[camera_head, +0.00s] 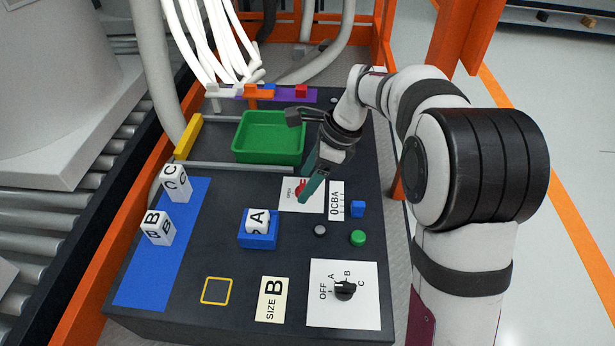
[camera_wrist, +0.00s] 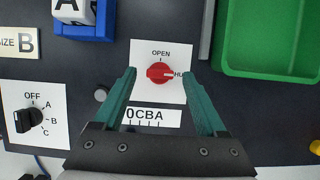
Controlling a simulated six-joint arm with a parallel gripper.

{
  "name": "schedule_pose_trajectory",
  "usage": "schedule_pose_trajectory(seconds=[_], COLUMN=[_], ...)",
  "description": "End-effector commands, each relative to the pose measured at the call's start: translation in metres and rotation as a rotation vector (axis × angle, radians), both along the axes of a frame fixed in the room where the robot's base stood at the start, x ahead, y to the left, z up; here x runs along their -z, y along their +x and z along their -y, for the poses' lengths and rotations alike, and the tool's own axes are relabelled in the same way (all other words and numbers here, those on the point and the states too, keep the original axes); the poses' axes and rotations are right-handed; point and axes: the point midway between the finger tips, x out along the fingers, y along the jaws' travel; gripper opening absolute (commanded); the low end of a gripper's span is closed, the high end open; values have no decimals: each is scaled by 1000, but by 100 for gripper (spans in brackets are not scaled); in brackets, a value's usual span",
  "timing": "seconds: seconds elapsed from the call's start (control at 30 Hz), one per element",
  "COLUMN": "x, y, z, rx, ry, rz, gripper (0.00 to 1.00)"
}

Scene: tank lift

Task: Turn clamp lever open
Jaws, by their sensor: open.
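The red clamp lever (camera_wrist: 160,73) sits on a white plate (camera_wrist: 150,58) marked OPEN at the top, with a second word on the right partly hidden by a finger. Its pale pointer mark faces right, towards that second word. In the head view the lever (camera_head: 301,187) is partly hidden by my gripper (camera_head: 309,189). My gripper's green fingers (camera_wrist: 159,76) are spread, one on each side of the lever in the wrist view. I cannot tell whether either finger touches it. Nothing is held.
A green bin (camera_head: 269,153) stands behind the lever. A blue button (camera_head: 358,209), a green button (camera_head: 358,238) and a black rotary knob (camera_head: 345,290) are in front. A blue holder (camera_head: 258,241) carries block A (camera_head: 257,221). Blocks C (camera_head: 175,183) and B (camera_head: 157,228) stand on a blue strip.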

Motion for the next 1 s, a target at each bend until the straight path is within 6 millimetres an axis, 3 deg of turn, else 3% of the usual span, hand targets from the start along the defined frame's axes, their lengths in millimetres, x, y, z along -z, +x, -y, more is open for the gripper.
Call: schedule_pose_trajectory(seconds=[0.27,0.7,1.0], x=[3,3,3], y=[0,0,0], z=[-1,-1,-1], rx=[0,0,-25], ry=[0,0,0], rz=[0,0,0], gripper=[74,0,0])
